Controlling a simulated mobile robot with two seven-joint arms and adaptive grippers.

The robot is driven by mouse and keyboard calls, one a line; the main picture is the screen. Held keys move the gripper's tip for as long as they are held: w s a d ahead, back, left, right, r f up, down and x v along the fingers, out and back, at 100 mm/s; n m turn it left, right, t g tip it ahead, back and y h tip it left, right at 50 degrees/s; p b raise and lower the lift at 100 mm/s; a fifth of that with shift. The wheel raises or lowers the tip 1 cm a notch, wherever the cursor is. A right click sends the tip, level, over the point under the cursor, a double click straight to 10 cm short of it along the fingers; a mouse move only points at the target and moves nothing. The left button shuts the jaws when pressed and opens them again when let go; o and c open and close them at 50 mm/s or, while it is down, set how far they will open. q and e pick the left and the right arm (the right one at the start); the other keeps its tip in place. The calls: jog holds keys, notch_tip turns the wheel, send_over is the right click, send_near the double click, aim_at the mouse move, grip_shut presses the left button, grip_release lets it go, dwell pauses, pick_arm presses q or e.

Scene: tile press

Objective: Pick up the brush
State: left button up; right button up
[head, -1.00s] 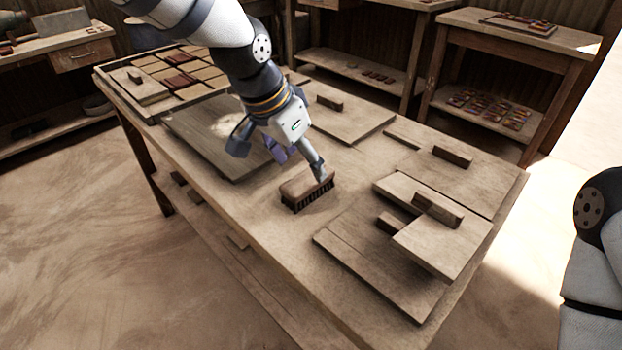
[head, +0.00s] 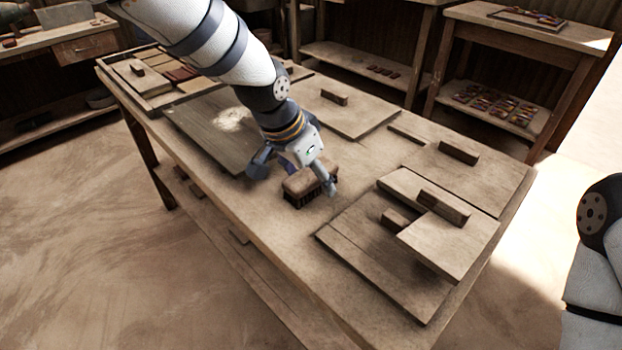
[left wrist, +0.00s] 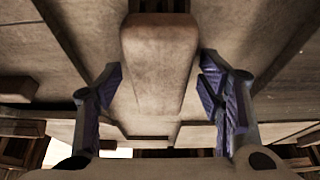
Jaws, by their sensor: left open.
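The brush (head: 299,187) is a brown wooden block with dark bristles underneath, lying bristles down on the middle of the worktable (head: 270,225). My left gripper (head: 292,184) is over the brush in the head view, with one finger on each side of it and the jaws apart. In the left wrist view, the brush's pale wooden back (left wrist: 158,60) lies between the two spread purple-padded fingers of my left gripper (left wrist: 165,100). A gap shows on both sides, so the fingers do not appear to touch it. My right gripper is out of view.
Stacked boards with block handles (head: 440,240) lie to the right of the brush. A grey board (head: 205,125) and a tray of tiles (head: 107,75) lie to the left. Bare tabletop surrounds the brush at the front.

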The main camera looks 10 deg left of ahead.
aim_at(311, 171)
pick_arm(q)
jog(key=shift+c, duration=0.3)
jog(key=c, duration=1.3)
jog(key=shift+o, duration=0.2)
jog(key=shift+r, duration=0.1)
notch_tip(311, 171, up, 3)
jog(key=shift+r, duration=0.15)
jog(key=s+r+p, duration=0.2)
jog(key=s+r, duration=0.8)
jog(key=s, duration=0.4)
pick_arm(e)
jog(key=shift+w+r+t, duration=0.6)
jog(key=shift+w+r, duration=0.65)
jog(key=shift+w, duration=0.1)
pick_arm(q)
jog(key=shift+a, duration=0.1)
